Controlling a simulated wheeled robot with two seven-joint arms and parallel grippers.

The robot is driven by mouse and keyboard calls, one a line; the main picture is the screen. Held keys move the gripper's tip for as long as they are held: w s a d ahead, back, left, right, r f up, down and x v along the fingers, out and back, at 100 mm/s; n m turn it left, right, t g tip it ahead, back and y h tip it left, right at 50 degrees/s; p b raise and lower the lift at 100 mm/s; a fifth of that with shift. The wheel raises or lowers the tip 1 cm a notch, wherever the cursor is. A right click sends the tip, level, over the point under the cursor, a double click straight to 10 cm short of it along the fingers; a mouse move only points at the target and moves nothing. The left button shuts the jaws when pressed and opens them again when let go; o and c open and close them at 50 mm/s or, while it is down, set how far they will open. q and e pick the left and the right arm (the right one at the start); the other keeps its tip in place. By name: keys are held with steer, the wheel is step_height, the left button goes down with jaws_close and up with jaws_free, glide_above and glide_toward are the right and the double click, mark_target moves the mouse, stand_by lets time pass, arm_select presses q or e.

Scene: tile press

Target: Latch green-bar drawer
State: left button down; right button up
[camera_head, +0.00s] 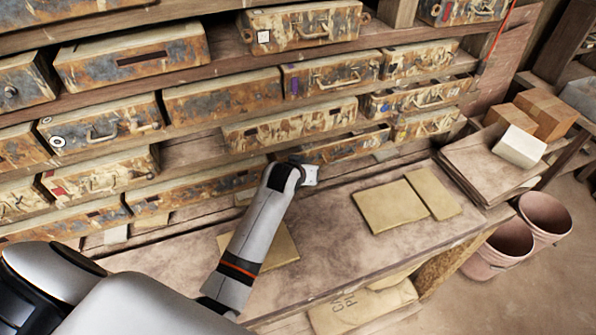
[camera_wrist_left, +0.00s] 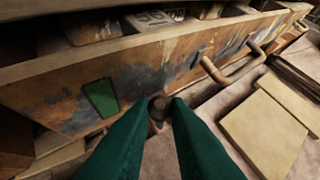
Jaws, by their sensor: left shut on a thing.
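The drawer with a green bar (camera_wrist_left: 101,97) on its worn, paint-flaked wooden front (camera_wrist_left: 150,68) fills the upper part of the left wrist view. It stands partly pulled out, and its open top shows things inside. A curved handle (camera_wrist_left: 236,66) is on the right part of its front. In the head view the drawer (camera_head: 349,148) is in the low row, just behind my left gripper (camera_head: 309,174); its green bar is hidden there. My left gripper's green fingers (camera_wrist_left: 160,104) are shut on a small dark round knob (camera_wrist_left: 159,102) at the front's lower edge. My right gripper is out of view.
Shelves of similar worn drawers rise behind, some sticking out, such as one above (camera_head: 290,127). Flat tan tiles (camera_head: 391,206) lie on the bench (camera_head: 340,245) to the right. Boxes (camera_head: 546,113) and pink buckets (camera_head: 503,245) stand farther right.

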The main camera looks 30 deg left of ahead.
arm_select(q)
steer(key=shift+w+d+r+m+g+y, duration=0.1)
steer(key=shift+w+d+m+g+y, duration=0.35)
steer(key=shift+g, duration=0.25)
steer(key=c, duration=1.5)
jaws_free()
